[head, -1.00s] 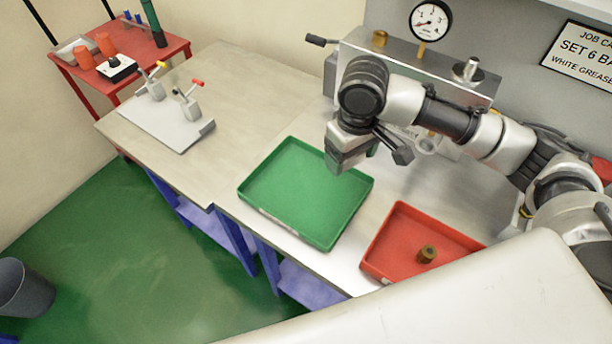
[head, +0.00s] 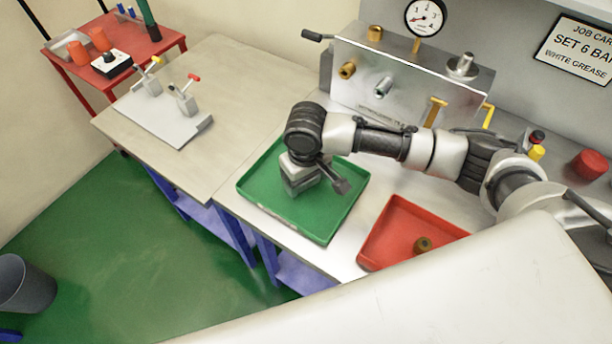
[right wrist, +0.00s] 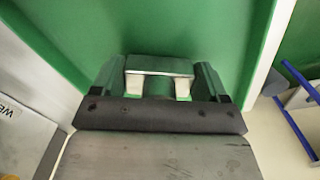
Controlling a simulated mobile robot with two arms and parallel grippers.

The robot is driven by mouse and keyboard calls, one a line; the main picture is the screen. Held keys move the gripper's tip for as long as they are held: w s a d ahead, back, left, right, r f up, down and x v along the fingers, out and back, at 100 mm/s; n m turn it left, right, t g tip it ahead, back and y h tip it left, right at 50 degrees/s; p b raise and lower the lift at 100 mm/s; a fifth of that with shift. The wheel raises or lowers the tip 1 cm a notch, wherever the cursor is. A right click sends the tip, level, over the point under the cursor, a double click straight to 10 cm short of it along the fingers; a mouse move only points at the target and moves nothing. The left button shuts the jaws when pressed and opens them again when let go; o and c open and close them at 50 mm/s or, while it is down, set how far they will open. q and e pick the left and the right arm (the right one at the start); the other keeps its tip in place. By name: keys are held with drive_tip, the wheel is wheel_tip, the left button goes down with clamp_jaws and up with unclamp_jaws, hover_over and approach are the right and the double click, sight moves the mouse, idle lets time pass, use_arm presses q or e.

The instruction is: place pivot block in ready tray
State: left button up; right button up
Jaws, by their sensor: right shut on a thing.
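My right gripper (head: 302,192) is over the green tray (head: 345,215), pointing down. In the right wrist view, its two pale fingertips (right wrist: 158,86) are shut on a shiny metal block (right wrist: 160,66), which I take as the pivot block. The block reflects the green of the tray floor (right wrist: 150,25) beyond it. In the head view the gripper and wrist hide the block. I cannot tell whether it touches the tray floor. My left gripper is not in view.
Behind is a metal fixture (head: 405,85) with brass fittings and a gauge (head: 425,17). A grey plate with toggle clamps (head: 160,125) lies at left, with bare bench between.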

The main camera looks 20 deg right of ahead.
drive_tip(key=o, duration=1)
drive_tip(key=shift+f, duration=0.1)
wheel_tip(320, 180, up, 12)
drive_tip(key=shift+r+b, duration=0.15)
drive_tip(key=shift+b, duration=0.45)
